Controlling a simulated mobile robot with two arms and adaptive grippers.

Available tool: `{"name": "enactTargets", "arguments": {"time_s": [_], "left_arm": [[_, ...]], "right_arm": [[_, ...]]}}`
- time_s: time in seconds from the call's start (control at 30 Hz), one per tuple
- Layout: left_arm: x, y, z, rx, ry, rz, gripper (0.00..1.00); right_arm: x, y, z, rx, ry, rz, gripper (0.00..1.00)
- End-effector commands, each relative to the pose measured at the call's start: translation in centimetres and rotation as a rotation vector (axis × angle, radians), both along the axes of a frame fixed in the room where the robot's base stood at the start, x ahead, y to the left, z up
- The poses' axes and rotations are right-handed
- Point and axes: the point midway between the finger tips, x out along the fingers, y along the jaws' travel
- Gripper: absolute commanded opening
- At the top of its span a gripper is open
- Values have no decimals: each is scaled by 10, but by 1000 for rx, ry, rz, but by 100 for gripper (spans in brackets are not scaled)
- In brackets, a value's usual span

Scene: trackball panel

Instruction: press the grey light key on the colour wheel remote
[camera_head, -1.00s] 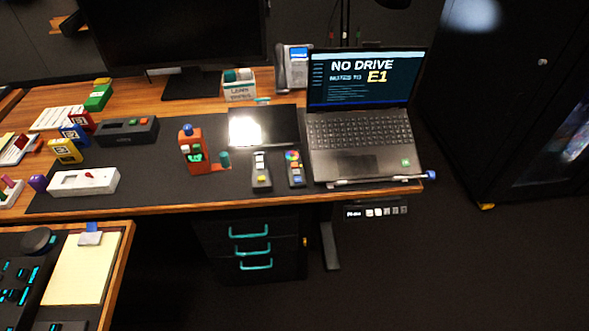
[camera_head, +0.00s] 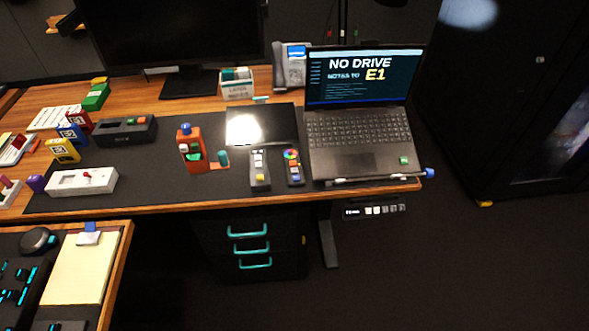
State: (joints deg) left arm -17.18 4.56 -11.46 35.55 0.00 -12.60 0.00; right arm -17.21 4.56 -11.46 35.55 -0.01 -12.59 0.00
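The colour wheel remote (camera_head: 293,168) is a small dark upright-lying handset on the desk mat, just left of the laptop. Its round multicoloured wheel is at its far end, with small keys below it, one of them bluish near the close end. The single keys are too small to tell the grey light key apart. A second dark remote (camera_head: 260,170) with pale keys and a yellow key lies beside it on the left. Neither of my grippers shows in the head view.
An open laptop (camera_head: 355,155) stands right of the remotes, with a pen along its front edge. A dark tablet (camera_head: 280,125) lies behind them. An orange device (camera_head: 188,150) stands to the left. The desk's front edge (camera_head: 230,207) is close, with drawers below.

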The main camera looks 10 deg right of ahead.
Motion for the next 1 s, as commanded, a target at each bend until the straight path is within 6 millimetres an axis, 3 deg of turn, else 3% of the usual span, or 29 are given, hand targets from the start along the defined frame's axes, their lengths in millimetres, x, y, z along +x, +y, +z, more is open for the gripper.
{"name": "enactTargets", "arguments": {"time_s": [0.27, 1.0], "left_arm": [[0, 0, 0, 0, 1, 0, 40], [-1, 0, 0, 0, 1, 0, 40]], "right_arm": [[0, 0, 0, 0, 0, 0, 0], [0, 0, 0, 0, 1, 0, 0]]}}
